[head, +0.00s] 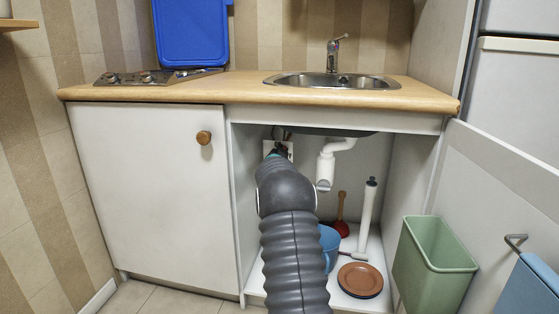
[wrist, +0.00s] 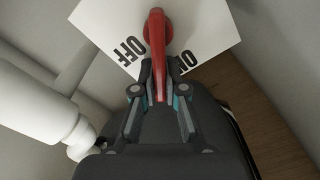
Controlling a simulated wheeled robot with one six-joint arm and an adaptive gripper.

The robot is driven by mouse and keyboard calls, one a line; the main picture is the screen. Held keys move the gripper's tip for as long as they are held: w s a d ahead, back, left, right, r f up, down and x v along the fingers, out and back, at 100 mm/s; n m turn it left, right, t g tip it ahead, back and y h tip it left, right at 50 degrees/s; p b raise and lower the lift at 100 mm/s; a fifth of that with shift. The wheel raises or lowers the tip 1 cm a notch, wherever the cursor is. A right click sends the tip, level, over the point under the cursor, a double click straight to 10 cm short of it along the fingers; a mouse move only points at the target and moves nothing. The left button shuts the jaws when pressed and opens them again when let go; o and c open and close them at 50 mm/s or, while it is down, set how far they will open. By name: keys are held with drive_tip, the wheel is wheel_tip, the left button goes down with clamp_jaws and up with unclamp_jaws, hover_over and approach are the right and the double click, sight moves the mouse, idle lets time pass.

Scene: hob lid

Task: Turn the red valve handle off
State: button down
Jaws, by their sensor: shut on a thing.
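The red valve handle (wrist: 157,42) is in the upper middle of the wrist view, in front of a white plate (wrist: 205,22) marked OFF and ON. The OFF print is left of the handle and the ON print is right of it. The handle's lower arm points down between the two words, nearer ON. My gripper (wrist: 159,75) is shut on this arm, with one finger on each side. In the head view my arm reaches into the open cabinet under the sink and hides most of the gripper and the handle.
A white drain pipe (head: 326,165) is right of my arm, close to the gripper's left in the wrist view (wrist: 40,110). A blue bucket (head: 328,240), red plunger (head: 341,226) and brown plate (head: 360,280) are on the cabinet floor. The green bin (head: 432,255) is at right.

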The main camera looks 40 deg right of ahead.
drive_tip(key=shift+s+d+f+m+b, duration=0.15)
drive_tip(key=shift+f+m+b, duration=0.1)
drive_tip(key=shift+m, duration=0.25)
drive_tip(key=shift+s+d+f+m+b, duration=0.1)
drive_tip(key=shift+m+b, duration=0.15)
drive_tip(key=shift+m, duration=0.25)
drive_tip(key=shift+s+d+f+m, duration=0.15)
drive_tip(key=shift+f+m, duration=0.3)
drive_tip(key=shift+m, duration=1)
drive_tip(key=shift+s+d+f+m, duration=0.1)
drive_tip(key=shift+f+m, duration=0.3)
drive_tip(key=shift+m, duration=1.1)
drive_tip(key=shift+s+d+f+m, duration=0.15)
drive_tip(key=shift+f+m, duration=0.3)
drive_tip(key=shift+m, duration=1)
drive_tip(key=shift+a, duration=0.1)
drive_tip(key=c, duration=1.2)
unclamp_jaws()
drive_tip(key=shift+a, duration=0.1)
